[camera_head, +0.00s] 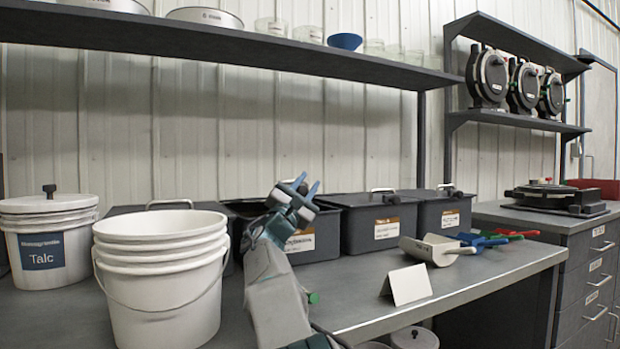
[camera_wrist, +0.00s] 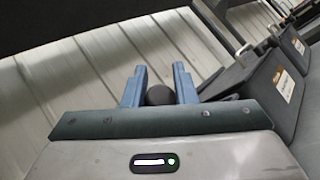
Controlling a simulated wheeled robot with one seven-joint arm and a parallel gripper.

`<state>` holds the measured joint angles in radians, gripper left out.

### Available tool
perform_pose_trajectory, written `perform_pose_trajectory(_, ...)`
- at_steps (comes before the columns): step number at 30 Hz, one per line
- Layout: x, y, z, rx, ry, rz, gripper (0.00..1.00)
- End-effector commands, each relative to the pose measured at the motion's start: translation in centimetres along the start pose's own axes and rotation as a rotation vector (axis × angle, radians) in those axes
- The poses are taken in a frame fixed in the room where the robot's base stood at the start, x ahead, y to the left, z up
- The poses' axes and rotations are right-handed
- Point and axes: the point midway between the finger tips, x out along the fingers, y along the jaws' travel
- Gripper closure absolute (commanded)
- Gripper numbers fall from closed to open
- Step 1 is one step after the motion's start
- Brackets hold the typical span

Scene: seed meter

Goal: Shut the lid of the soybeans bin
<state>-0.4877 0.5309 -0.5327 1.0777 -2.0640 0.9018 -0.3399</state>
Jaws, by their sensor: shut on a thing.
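My gripper (camera_head: 308,185) is raised above an open dark grey bin (camera_head: 328,238) in the row at the back of the bench. This bin has an orange and white label, too small to read and partly behind my arm, so I cannot tell that it is the soybeans bin. In the wrist view, my gripper's two blue fingers (camera_wrist: 158,85) are on either side of a dark round knob (camera_wrist: 159,95) and closed on it. What the knob is joined to is hidden. I cannot clearly make out the open bin's lid.
A closed bin (camera_head: 385,245) and another closed bin (camera_head: 430,217) stand to the right. A white bucket (camera_head: 160,290) stands close on the left. A shelf (camera_head: 230,50) runs above.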

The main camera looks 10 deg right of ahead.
Motion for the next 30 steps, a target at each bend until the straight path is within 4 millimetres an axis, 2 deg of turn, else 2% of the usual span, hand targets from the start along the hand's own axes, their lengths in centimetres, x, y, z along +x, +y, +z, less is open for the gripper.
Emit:
perform_pose_trajectory(6,0.11,-0.51,-0.70,0.001,-0.009,-0.004,1.00)
perform_pose_trajectory(17,0.22,-0.61,-0.69,0.001,-0.011,-0.004,1.00)
perform_pose_trajectory(18,0.23,-0.62,-0.68,0.001,-0.011,-0.004,0.73)
perform_pose_trajectory(20,0.24,-0.62,-0.68,0.001,-0.011,-0.004,0.56)
perform_pose_trajectory(30,-0.09,-0.47,-0.96,0.001,-0.005,-0.002,0.55)
